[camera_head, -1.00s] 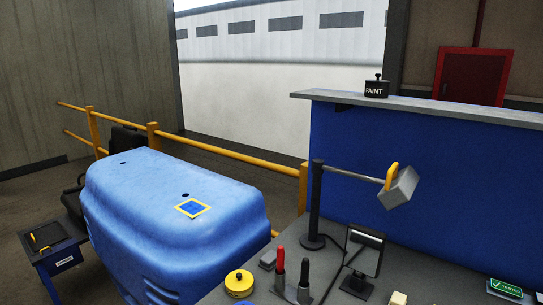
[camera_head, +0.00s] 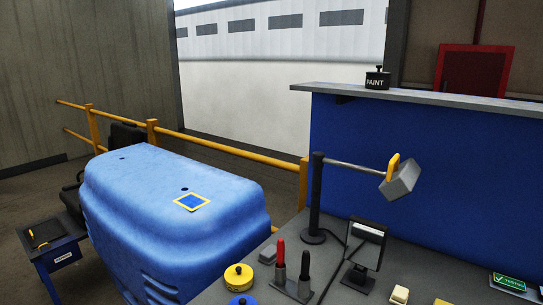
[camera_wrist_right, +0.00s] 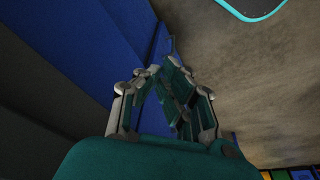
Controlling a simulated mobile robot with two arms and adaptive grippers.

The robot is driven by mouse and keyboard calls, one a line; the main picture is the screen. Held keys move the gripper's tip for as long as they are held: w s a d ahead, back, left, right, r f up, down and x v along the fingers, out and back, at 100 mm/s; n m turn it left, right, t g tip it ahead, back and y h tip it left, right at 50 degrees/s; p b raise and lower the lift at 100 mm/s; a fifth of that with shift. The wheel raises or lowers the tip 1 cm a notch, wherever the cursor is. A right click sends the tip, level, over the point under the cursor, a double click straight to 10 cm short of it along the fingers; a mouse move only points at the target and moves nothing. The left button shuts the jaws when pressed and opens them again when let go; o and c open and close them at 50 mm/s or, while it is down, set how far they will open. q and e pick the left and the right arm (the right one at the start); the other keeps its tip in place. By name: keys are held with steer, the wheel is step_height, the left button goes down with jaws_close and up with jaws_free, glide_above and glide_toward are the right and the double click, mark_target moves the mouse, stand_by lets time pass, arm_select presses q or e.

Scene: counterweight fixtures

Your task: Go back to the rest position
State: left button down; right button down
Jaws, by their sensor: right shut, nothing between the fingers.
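My right gripper (camera_wrist_right: 165,78) shows in the right wrist view. Its linked fingers come together at the tips and it is shut, with nothing seen between them. Behind it are a dark blue surface on the left and a brown-grey floor-like surface on the right; nothing is seen touching the fingers. Neither of my grippers shows in the head view. My left gripper is not in view at all.
In the head view, a blue counterweight (camera_head: 150,205) stands left of the grey bench (camera_head: 332,292). A post's arm carries a grey block (camera_head: 402,181). Black and red-handled tools (camera_head: 279,255) and a yellow-topped pot (camera_head: 238,275) stand on the bench. A yellow railing (camera_head: 225,148) runs behind.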

steer(key=s+d+f+g+b, duration=0.15)
steer(key=s+f, duration=0.25)
steer(key=f, duration=0.7)
steer(key=s+f+t+b, duration=0.1)
steer(key=s+f+b, duration=0.15)
steer(key=f, duration=0.95)
steer(key=s+d+f+g+b, duration=0.1)
steer(key=s+d+f+b, duration=0.1)
steer(key=s+f, duration=0.9)
steer(key=shift+s, duration=1)
